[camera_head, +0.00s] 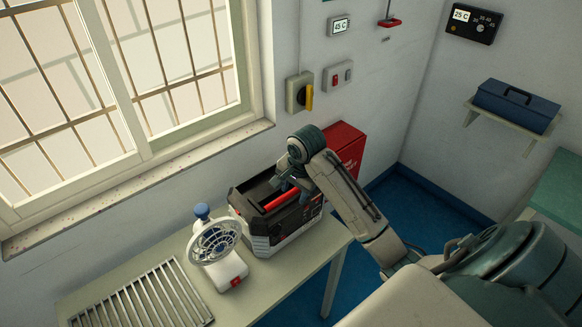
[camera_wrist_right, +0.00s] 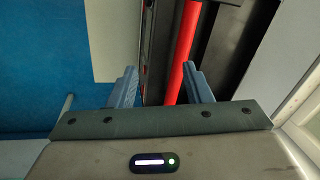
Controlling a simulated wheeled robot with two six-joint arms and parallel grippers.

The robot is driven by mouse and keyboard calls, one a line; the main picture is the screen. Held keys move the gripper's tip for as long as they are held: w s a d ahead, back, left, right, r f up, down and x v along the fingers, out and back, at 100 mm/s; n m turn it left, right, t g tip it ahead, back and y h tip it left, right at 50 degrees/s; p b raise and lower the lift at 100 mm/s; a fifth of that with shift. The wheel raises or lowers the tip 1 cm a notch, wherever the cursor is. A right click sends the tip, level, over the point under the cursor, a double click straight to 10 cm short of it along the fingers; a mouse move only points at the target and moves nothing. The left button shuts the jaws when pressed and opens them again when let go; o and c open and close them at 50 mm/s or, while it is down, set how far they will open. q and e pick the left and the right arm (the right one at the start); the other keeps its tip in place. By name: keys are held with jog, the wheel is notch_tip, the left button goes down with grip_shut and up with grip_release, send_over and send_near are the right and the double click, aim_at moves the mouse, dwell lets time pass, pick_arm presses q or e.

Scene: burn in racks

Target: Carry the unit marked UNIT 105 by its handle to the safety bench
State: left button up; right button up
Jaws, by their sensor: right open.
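A black and grey box-shaped unit (camera_head: 262,240) with a red bar handle (camera_head: 280,201) on top stands on the bench (camera_head: 310,255). No UNIT 105 marking is readable on it. My right gripper (camera_head: 290,190) is just above the handle, pointing down. In the right wrist view my right gripper (camera_wrist_right: 162,82) is open, and the red handle (camera_wrist_right: 184,45) runs between its fingers, closer to the right finger. I cannot tell whether the fingers reach down around the handle. The gripper holds nothing. My left gripper is out of view.
A small white fan (camera_head: 215,242) with a blue knob stands left of the unit. A metal slatted rack (camera_head: 140,300) lies at the bench's left end. A red box (camera_head: 343,147) is on the wall behind my right arm. A blue case (camera_head: 515,105) sits on a wall shelf at right.

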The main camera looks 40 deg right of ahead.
aim_at(289, 193)
notch_tip(289, 193, up, 5)
jog(key=w+d+m, duration=0.2)
jog(key=w+m, duration=0.1)
jog(key=x, duration=0.4)
jog(key=p+x, duration=0.1)
jog(key=x, duration=0.4)
jog(key=shift+s+a+f, duration=0.1)
jog(key=shift+s+a, duration=0.1)
jog(key=shift+s, duration=0.05)
jog(key=shift+x, duration=0.75)
grip_shut()
jog(key=c, duration=0.9)
grip_release()
